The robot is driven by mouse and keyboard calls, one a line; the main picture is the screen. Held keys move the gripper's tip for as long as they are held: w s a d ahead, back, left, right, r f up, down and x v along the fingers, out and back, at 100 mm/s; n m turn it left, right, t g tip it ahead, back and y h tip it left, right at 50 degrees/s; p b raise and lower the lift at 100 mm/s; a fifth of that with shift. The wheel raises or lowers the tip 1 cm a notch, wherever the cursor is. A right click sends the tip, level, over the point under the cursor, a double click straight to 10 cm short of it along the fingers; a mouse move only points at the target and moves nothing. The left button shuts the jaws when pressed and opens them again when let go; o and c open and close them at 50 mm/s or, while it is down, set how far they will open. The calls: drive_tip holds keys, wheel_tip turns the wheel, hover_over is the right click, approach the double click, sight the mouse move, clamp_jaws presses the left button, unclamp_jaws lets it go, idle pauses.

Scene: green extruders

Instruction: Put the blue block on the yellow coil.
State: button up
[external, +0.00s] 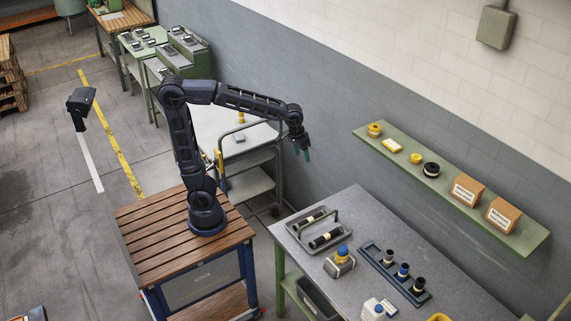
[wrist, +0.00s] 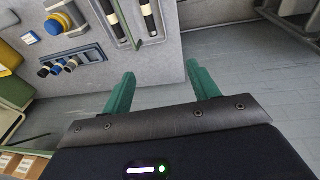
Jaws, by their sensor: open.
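My gripper (external: 302,152) is open and empty, in the air between the grey cart and the workbench. In the wrist view its green fingers (wrist: 160,71) are spread apart, with only bench edge and floor beyond. Yellow round coils sit on the green wall shelf, one at the left end (external: 375,129) and one left of a black coil (external: 416,158). I cannot tell which is the task's coil. The blue-grey block does not show in the wrist view.
The grey workbench (external: 350,205) holds a tray (external: 292,238) with dark cylinders, a blue-and-yellow-topped object (external: 342,257), and a dark rack (external: 377,268). A yellow upright item (external: 241,117) stands on the cart (external: 211,125), beside a raised rail. Boxes (external: 466,189) fill the shelf's right end.

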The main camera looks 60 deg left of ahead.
drive_tip(key=s+a+f+t, duration=0.1)
drive_tip(key=s+a, duration=0.7)
drive_tip(key=a, duration=0.3)
drive_tip(key=s+a+f+t+y, duration=0.1)
drive_tip(key=s+a, duration=0.8)
drive_tip(key=a, duration=0.2)
drive_tip(key=shift+s+a+f+t, duration=0.25)
drive_tip(key=shift+a+t, duration=0.05)
drive_tip(key=shift+a, duration=0.1)
